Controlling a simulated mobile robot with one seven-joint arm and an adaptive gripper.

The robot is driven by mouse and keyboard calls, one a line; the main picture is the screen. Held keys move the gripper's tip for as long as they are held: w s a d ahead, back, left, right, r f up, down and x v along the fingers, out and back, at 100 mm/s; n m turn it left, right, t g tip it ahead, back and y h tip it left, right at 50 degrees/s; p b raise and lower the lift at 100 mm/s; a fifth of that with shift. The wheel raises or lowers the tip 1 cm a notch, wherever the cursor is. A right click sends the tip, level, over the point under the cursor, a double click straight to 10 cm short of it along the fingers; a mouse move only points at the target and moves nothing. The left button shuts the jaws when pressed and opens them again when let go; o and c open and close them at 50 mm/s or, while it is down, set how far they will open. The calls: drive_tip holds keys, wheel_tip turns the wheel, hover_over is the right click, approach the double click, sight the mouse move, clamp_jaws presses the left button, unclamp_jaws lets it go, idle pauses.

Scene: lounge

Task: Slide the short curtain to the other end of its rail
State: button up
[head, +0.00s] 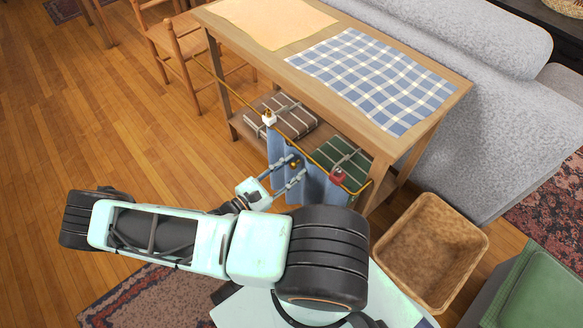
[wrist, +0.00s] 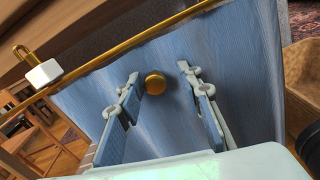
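The short blue curtain (head: 320,186) hangs from a brass rail (head: 318,158) along the front of a wooden console table. It covers the right part of the rail; the left part is bare. A round brass knob (wrist: 155,83) sits on the curtain's face. My gripper (head: 294,172) is in front of the curtain. In the wrist view my gripper (wrist: 155,80) is open, one finger on each side of the knob, with gaps between fingers and knob. A white block (wrist: 43,73) sits on the rail at the curtain's left edge. A red block (head: 338,176) is near its right end.
The table (head: 270,58) carries a plain cloth and a blue checked cloth (head: 372,78). Striped and green folded textiles lie on its lower shelf. A wicker basket (head: 462,228) stands at the right, a wooden chair (head: 185,50) at the left. Floor left of my arm is clear.

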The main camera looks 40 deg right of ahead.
drive_tip(key=s+a, duration=0.1)
drive_tip(key=a, duration=1.1)
